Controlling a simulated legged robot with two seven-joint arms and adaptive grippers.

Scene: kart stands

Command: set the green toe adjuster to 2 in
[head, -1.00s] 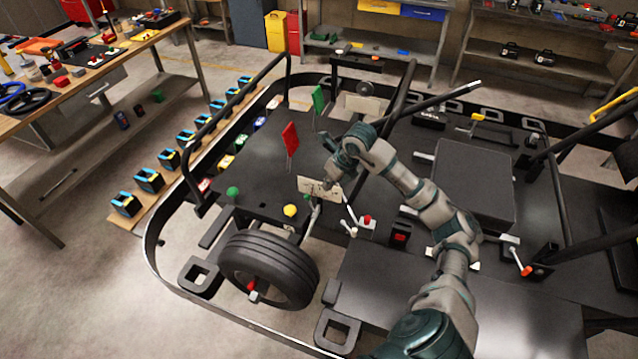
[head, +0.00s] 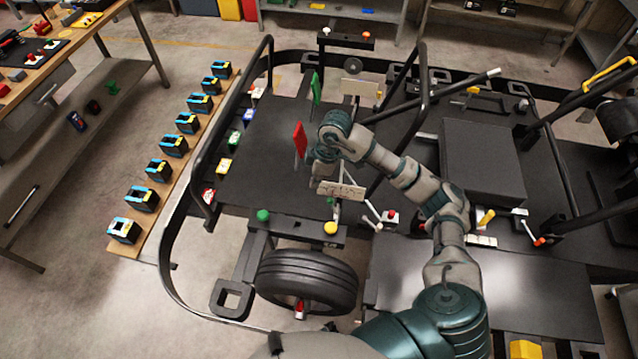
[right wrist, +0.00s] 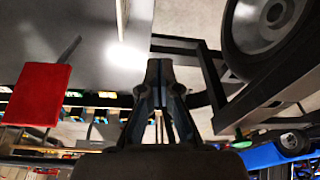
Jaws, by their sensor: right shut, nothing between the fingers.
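A small round green knob (head: 263,215) sits at the kart's front corner above the tyre. A green upright plate (head: 316,88) stands farther back on the deck. I cannot tell which green part is the toe adjuster. My right gripper (head: 318,178) is low over the deck, behind the near white marked plate (head: 345,191), up and right of the green knob; its tips are hard to make out there. In the right wrist view my right gripper (right wrist: 160,70) has its fingers together and empty. The plate's markings are too small to read. My left gripper is not in view.
A red upright plate (head: 300,140) stands close left of my right gripper; it also shows in the right wrist view (right wrist: 38,95). A yellow knob (head: 330,228) sits right of the green one. The tyre (head: 306,278) is in front. Black frame tubes rise around the deck.

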